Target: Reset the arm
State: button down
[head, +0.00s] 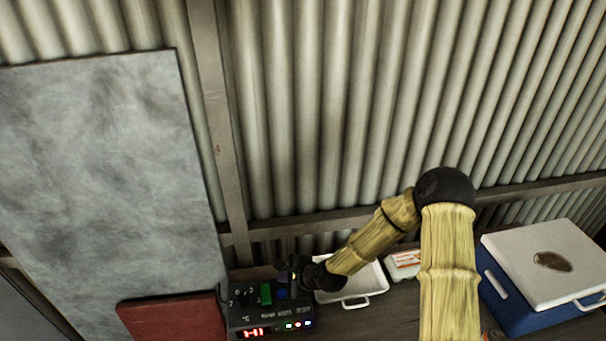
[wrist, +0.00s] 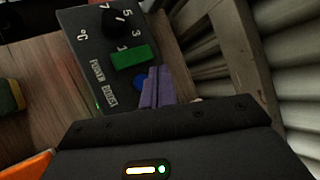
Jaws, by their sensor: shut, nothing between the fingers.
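My arm reaches from the lower right across to a dark control box (head: 240,318) in the head view. My gripper (head: 284,277) is at the box's right side, close above its top panel; whether it touches is unclear. In the wrist view my gripper's purple fingers (wrist: 157,87) are together and empty, in front of a blue button (wrist: 139,83) that they partly hide. Beside it are a green block-shaped switch (wrist: 130,57) and a black knob (wrist: 115,22) with numbers around it. The box front has a red lit display (head: 257,332) and several small lights.
A white tray with a handle (head: 357,302) stands right of the box. A red board (head: 172,318) lies left of it. A blue cooler with a white lid (head: 545,262) is at the right. A corrugated metal wall (head: 330,100) rises behind the bench.

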jog(key=shift+d, duration=0.1)
jog(key=s+d+r+n+g+h, duration=0.1)
jog(key=s+d+r+n+h, duration=0.1)
jog(key=s+d+r+n, duration=0.3)
jog(key=s+d+r+n+h, duration=0.3)
jog(key=s+d+r+n, duration=0.2)
jog(key=d, duration=0.6)
jog(key=s+d+r+n+g+h, duration=0.1)
jog(key=s+d+r+n+h, duration=0.1)
jog(key=s+d+r+n, duration=0.3)
jog(key=s+d+r, duration=0.1)
jog(key=d+r, duration=0.2)
jog(key=r, duration=0.1)
jog(key=shift+d+n+g+h, duration=0.3)
jog(key=shift+n, duration=0.1)
jog(key=shift+r, duration=0.1)
